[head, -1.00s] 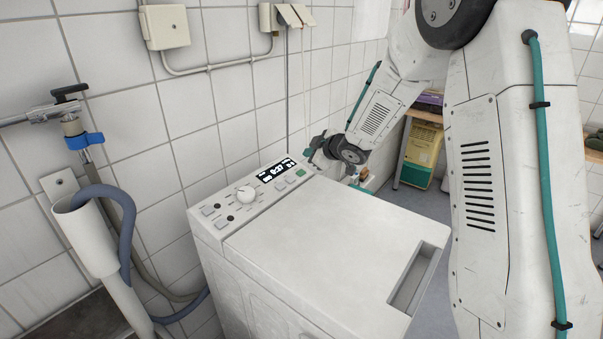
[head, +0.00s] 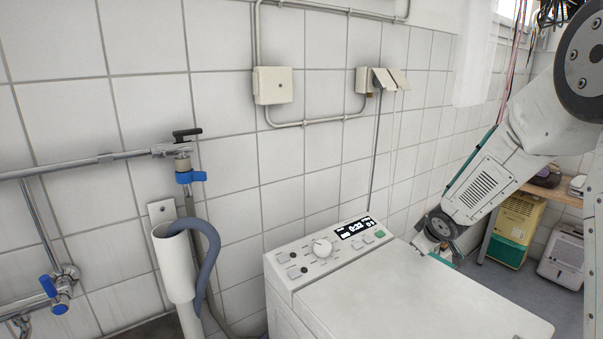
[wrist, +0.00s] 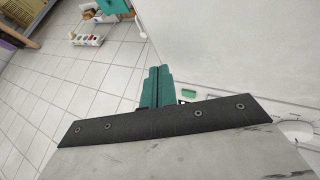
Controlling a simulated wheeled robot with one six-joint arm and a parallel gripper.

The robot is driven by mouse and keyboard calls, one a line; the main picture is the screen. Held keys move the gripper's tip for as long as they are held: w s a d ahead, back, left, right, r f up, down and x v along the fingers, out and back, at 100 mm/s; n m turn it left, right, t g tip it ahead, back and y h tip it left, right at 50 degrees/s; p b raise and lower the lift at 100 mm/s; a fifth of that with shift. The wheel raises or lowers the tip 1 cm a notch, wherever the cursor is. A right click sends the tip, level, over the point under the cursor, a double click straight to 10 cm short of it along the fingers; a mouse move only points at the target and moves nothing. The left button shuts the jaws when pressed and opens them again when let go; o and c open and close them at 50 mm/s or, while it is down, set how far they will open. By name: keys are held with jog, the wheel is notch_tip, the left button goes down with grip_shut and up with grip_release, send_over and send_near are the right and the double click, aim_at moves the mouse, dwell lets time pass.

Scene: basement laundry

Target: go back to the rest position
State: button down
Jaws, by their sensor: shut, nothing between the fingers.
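My gripper (wrist: 157,72) shows in the wrist view as two teal fingers pressed together with nothing between them. In the head view, my arm reaches down from the upper right to the far right side of the washing machine (head: 415,295). The gripper end there is small, with only a bit of teal showing beside the machine's control panel (head: 322,252). I cannot tell whether it touches the machine. The panel carries a white knob (head: 322,248), a lit display (head: 355,228) and a green button (head: 380,234), which also shows in the wrist view (wrist: 188,93).
Tiled walls stand behind the machine. A yellow-green appliance (head: 516,230) and a white one (head: 563,255) stand at right. The wrist view shows open tiled floor (wrist: 50,95).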

jog(key=s+r+m+g, duration=0.1)
jog(key=s, duration=0.2)
jog(key=s+d+r+m+g+h, duration=0.1)
jog(key=s, duration=0.2)
jog(key=s+r, duration=0.1)
jog(key=s, duration=0.2)
jog(key=shift+s+d+r+m+g+h, duration=0.1)
jog(key=shift+d+r+m+g+h, duration=0.1)
jog(key=shift+m+g+h, duration=0.15)
jog(key=s+a+r+m+g+y, duration=0.1)
jog(key=s+a+r, duration=0.2)
jog(key=s, duration=0.8)
jog(key=s+a+r+m+g, duration=0.1)
jog(key=s+r, duration=0.4)
jog(key=s, duration=0.6)
jog(key=s+a+r+m+g+y, duration=0.1)
jog(key=s+a+r, duration=0.4)
jog(key=s, duration=0.6)
jog(key=shift+a+m+g+y, duration=0.35)
jog(key=shift+a+m, duration=0.2)
jog(key=shift+m, duration=0.2)
